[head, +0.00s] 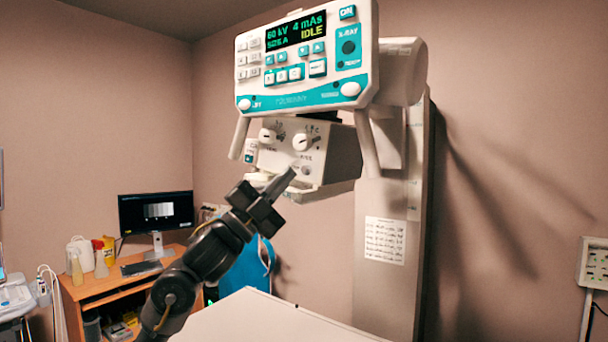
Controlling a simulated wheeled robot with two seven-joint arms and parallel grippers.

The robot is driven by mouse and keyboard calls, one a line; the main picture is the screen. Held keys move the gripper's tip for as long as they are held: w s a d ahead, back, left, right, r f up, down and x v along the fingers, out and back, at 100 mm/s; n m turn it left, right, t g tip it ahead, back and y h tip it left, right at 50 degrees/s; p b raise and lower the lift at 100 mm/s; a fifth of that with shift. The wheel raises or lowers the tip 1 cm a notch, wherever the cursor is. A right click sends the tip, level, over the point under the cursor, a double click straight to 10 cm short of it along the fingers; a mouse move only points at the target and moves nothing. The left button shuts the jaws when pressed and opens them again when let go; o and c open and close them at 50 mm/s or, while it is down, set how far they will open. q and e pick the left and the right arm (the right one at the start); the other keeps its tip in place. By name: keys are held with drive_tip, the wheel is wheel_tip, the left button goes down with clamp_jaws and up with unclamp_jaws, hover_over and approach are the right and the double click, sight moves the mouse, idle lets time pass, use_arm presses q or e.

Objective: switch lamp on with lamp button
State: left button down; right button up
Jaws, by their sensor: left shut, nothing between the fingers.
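The X-ray head's white collimator box (343,158) hangs below the control panel and has two knobs on its front face. A small round button (305,170) sits low on that face, beside the fingertips; it looks like the lamp button, but its label is too small to read. My left gripper (289,173) comes up from below, shut and empty, with its tips close to the button. I cannot tell whether they touch it. No lamp light shows on the table. My right gripper is not in view.
The control panel (307,62) reads IDLE, with two handles hanging beside the box. The white table (270,318) lies below. A column (388,285) stands behind right. A desk (105,288) with a monitor (156,212) is at the left.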

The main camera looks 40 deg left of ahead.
use_arm(q)
drive_tip(key=shift+s, duration=1.1)
